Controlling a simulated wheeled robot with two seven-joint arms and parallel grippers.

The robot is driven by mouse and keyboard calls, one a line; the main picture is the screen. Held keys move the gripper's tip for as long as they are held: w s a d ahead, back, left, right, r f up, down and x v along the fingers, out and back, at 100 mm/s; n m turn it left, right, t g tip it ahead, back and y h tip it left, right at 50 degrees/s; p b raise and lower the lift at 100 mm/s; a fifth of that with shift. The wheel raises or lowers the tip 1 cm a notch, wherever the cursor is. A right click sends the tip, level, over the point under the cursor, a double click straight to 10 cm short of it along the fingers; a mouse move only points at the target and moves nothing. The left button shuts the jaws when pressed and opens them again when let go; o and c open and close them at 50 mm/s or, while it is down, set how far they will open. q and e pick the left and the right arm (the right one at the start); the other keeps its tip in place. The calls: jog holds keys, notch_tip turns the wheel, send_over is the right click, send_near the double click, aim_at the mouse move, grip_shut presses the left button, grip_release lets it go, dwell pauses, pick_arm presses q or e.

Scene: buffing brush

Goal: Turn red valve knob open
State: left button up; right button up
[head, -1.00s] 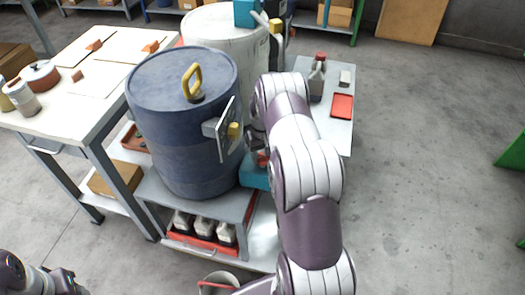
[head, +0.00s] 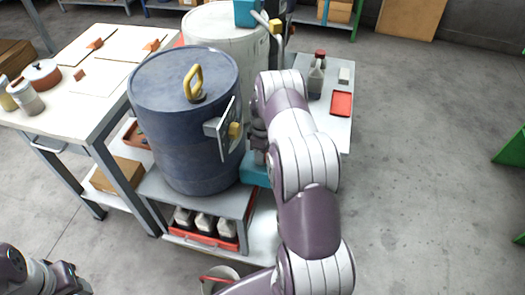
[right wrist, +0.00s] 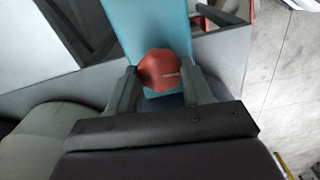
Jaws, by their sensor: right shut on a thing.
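The red valve knob (right wrist: 162,72) shows in the right wrist view, a rounded red grip with a light mark on its face, in front of a teal part (right wrist: 150,25). My right gripper (right wrist: 160,88) has one finger on each side of the knob and is shut on it. In the head view my right gripper (head: 258,150) is beside the blue drum (head: 185,120), above the teal part (head: 255,172); the knob is hidden there behind my gripper and arm. My left arm shows only at the lower left corner of the head view, and its fingers cannot be made out.
A white drum (head: 225,35) stands behind. A red tray (head: 341,104) and bottles (head: 316,80) sit right of my arm. Open floor lies further right.

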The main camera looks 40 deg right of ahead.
jog(key=shift+w+n, duration=0.1)
jog(key=shift+n, duration=0.5)
jog(key=o, duration=1)
jog(key=shift+o, duration=0.2)
jog(key=shift+r, duration=0.1)
notch_tip(320, 180, up, 13)
jog(key=p, duration=0.1)
jog(key=shift+f, duration=0.2)
